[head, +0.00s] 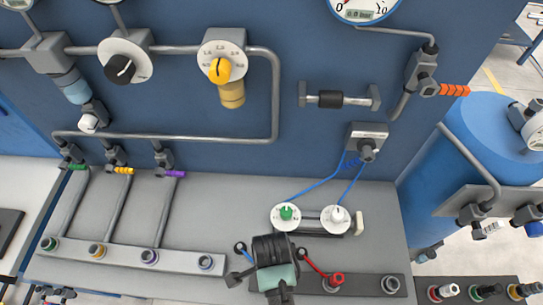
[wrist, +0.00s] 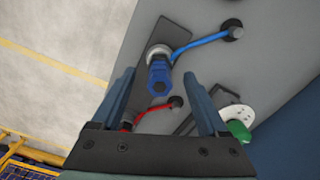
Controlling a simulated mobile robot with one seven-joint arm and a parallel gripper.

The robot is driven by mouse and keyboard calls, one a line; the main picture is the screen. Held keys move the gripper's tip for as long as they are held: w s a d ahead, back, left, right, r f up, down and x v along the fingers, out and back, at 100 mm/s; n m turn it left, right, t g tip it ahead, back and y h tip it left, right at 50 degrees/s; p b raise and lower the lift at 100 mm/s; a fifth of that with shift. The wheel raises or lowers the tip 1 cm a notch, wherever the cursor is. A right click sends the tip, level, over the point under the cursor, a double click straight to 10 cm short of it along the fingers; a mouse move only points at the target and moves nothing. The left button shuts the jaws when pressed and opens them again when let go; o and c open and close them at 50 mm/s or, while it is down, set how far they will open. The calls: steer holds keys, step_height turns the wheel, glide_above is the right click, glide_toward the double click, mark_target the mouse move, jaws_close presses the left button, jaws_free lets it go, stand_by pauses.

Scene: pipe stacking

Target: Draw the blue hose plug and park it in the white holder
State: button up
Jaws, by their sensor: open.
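The blue hose plug (wrist: 158,76) sits in a pale metal socket on a dark plate in the wrist view, with a blue hose (wrist: 200,42) running from its socket end to a round outlet. My gripper (head: 272,265) is open above the bench. In the wrist view its two fingers stand on either side of the plug, with gaps showing. It is not clear how far down the plug they reach. In the head view my gripper hides the plug. I cannot tell which of the ringed fittings is the white holder.
A red plug (head: 337,279) on a red hose stands right of my gripper. An empty-looking metal ring (head: 390,285) is farther right on the dark plate. Green and white knobs (head: 287,216) (head: 335,219) stand behind. A light strip with coloured rings (head: 123,255) lies left.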

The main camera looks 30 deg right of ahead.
step_height(320, 180, up, 11)
stand_by(0.3)
steer(key=shift+f, duration=0.1)
